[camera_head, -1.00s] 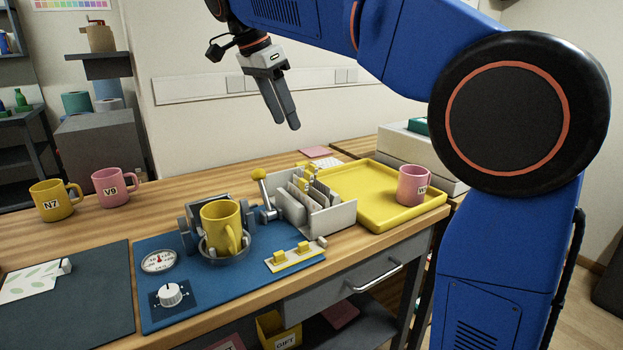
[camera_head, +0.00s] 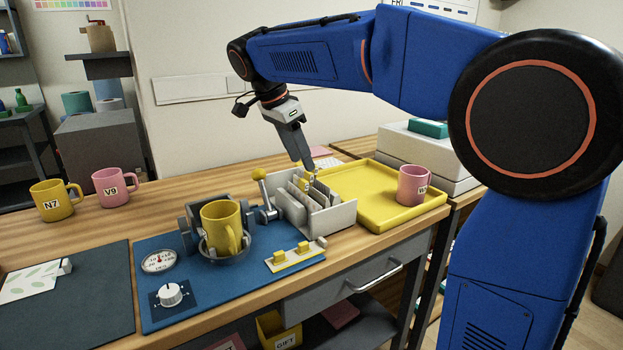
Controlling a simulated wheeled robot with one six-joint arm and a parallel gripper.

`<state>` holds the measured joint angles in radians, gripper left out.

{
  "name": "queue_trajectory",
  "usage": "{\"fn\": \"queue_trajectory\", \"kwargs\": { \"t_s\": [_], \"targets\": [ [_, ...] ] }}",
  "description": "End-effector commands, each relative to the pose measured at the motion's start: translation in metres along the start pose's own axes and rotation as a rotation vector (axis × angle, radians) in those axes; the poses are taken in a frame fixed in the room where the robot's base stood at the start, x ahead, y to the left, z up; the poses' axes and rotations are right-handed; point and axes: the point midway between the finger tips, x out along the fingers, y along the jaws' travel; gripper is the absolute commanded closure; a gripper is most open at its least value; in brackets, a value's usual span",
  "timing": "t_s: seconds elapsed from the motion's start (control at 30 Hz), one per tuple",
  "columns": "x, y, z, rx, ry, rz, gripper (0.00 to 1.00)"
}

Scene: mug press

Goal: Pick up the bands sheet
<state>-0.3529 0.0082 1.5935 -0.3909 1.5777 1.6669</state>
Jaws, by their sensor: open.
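My gripper (camera_head: 306,164) is open and points down just above the back of the light grey rack (camera_head: 338,217). Several sheets (camera_head: 298,197) stand upright in the rack's slots, with small tabs on top. I cannot tell which of them is the bands sheet. The fingertips overlap the yellow tab area at the back of the rack in this view. I cannot tell whether they touch a sheet. The far sides of the sheets are hidden by the rack walls and the gripper.
A yellow tray (camera_head: 384,215) with a pink mug (camera_head: 412,185) lies right of the rack. Left of the rack, a lever (camera_head: 264,190) and a press holding a yellow mug (camera_head: 220,226) stand on a blue base (camera_head: 205,300). Two more mugs stand at far left.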

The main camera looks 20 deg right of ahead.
Motion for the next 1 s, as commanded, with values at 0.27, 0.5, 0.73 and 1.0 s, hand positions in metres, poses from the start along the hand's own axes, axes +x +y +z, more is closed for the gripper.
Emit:
{"fn": "queue_trajectory", "kwargs": {
  "t_s": [0.27,0.5,0.73,1.0],
  "targets": [
    [0.028,0.003,-0.002,0.000,0.000,0.002,0.55],
    [0.051,0.002,-0.003,0.000,0.000,0.000,0.55],
    [0.053,0.002,-0.002,0.000,0.000,-0.001,0.55],
    [0.053,0.002,-0.002,0.000,0.000,-0.001,0.90]
  ]
}}
